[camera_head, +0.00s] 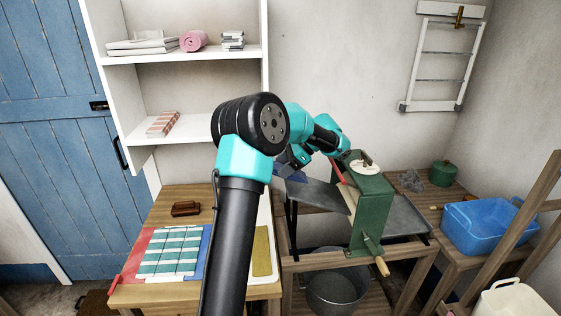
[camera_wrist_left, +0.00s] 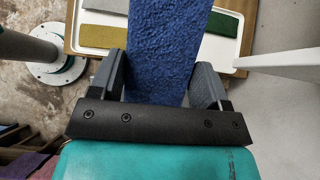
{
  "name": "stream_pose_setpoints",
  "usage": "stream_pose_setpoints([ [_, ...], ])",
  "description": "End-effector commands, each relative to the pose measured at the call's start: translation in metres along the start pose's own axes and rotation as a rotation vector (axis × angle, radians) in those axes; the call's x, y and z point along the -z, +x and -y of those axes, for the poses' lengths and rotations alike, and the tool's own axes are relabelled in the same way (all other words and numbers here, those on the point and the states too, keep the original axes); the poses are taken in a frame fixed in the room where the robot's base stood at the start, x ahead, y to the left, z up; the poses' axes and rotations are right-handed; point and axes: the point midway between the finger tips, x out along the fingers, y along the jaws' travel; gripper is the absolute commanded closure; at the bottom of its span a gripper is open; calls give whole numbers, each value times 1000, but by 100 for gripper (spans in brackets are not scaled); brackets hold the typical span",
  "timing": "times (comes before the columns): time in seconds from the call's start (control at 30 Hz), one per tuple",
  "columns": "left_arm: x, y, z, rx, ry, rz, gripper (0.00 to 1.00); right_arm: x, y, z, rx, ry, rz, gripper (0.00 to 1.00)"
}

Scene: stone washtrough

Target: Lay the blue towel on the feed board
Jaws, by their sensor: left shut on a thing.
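The blue towel (camera_wrist_left: 165,45) hangs between the two fingers of my left gripper (camera_wrist_left: 165,82) in the left wrist view, and the gripper is shut on it. In the head view my left gripper (camera_head: 288,163) is above the left end of a grey board (camera_head: 318,196) on the left side of the green mangle (camera_head: 371,205); this looks like the feed board. A small part of the towel (camera_head: 294,177) shows below the gripper. My own arm hides much of the towel, and I cannot tell whether it touches the board. My right gripper is not in view.
A second grey board (camera_head: 408,215) is right of the mangle. A metal tub (camera_head: 338,294) stands below. Left are striped cloths (camera_head: 170,250), a brown brush (camera_head: 186,208) and a yellow cloth (camera_head: 261,252). A blue basin (camera_head: 480,230) is at the right.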

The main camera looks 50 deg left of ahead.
Motion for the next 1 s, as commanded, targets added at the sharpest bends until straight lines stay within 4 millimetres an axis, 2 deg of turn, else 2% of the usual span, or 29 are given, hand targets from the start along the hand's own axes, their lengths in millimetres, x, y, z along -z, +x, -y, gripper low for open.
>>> stream_pose_setpoints([
  [0.1,9,3,0,0,0,1,66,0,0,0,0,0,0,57],
  [1.0,76,-14,0,1,0,0,66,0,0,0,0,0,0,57],
])
